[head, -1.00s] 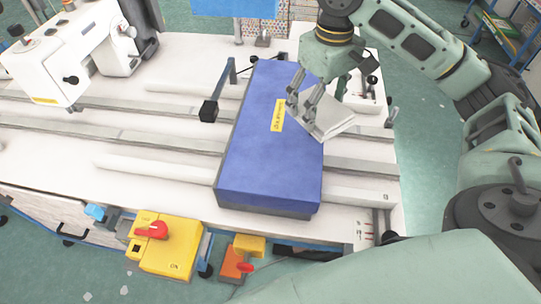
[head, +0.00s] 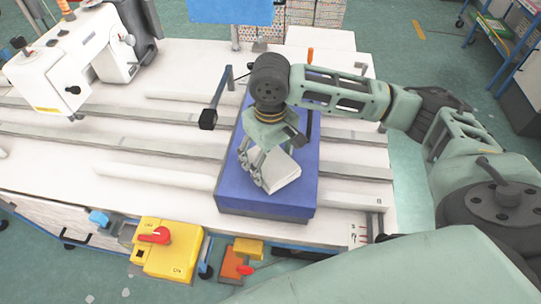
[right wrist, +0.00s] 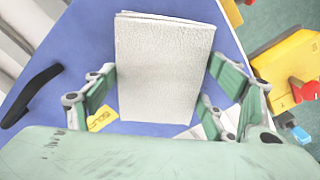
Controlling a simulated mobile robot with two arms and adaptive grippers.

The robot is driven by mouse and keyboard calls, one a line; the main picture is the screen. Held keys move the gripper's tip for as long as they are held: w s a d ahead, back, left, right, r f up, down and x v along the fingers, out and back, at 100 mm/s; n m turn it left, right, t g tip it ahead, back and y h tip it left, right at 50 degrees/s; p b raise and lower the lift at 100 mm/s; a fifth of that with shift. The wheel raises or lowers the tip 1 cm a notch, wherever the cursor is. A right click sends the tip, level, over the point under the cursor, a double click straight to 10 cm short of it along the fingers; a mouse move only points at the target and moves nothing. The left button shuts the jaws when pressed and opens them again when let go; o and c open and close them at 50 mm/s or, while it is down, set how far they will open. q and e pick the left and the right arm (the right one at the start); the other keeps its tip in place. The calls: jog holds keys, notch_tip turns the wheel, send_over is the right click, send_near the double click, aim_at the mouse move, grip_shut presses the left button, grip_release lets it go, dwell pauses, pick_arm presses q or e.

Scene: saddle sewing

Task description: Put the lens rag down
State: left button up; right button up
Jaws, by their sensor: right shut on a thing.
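The lens rag (head: 281,174) is a pale, folded, near-square cloth. My right gripper (head: 258,172) is shut on it and holds it over the front half of the blue block (head: 236,188) on the white table. In the right wrist view the rag (right wrist: 163,66) lies between the two fingers, with the blue top behind it. I cannot tell whether the rag touches that top. The arm and rag hide much of the block's upper face. My left gripper is not in view.
A white sewing machine (head: 68,65) stands at the back left. A black lever on a post (head: 211,112) is just left of the block. A yellow switch box (head: 166,250) with a red knob is at the table's front edge.

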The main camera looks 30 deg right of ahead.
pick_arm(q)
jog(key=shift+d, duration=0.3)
pick_arm(e)
jog(key=shift+f, duration=0.15)
jog(key=o, duration=0.8)
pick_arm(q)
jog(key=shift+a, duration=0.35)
pick_arm(e)
jog(key=o, duration=0.3)
